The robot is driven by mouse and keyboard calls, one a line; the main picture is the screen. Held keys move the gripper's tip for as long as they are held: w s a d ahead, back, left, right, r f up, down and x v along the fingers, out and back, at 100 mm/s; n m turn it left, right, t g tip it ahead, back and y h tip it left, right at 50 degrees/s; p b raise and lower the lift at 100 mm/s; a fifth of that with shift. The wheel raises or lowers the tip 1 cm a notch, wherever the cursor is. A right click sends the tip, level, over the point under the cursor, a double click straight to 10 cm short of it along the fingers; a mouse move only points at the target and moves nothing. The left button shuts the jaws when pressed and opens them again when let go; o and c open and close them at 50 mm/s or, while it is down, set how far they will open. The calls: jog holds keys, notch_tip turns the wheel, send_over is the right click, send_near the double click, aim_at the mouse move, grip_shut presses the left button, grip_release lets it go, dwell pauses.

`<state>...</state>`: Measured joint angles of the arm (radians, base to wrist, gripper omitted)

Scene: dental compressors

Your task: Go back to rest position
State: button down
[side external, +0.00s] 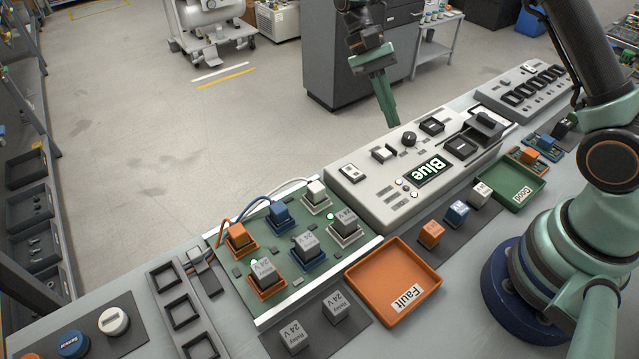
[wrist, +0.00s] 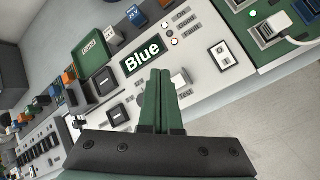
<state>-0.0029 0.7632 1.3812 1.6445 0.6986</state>
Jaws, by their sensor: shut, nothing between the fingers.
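My gripper (side external: 388,108) hangs in the air beyond the far edge of the bench, above the grey control panel (side external: 378,205) with the "Blue" display (side external: 431,171). Its green fingers point down and are shut together with nothing between them. In the wrist view the closed fingers (wrist: 164,85) appear in front of the panel, just below the "Blue" display (wrist: 142,54). My gripper appears apart from the panel.
A green circuit board (side external: 300,247) with several relays lies left of the panel. An orange "Fault" tray (side external: 372,285) and a green "Good" tray (side external: 519,205) sit on the near side. A dark cabinet (side external: 325,60) stands behind; floor (side external: 150,140) is open at left.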

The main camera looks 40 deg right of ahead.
jog(key=s+r+n+t, duration=0.8)
jog(key=r+t, duration=0.5)
jog(key=shift+s, duration=0.4)
dwell(2.5)
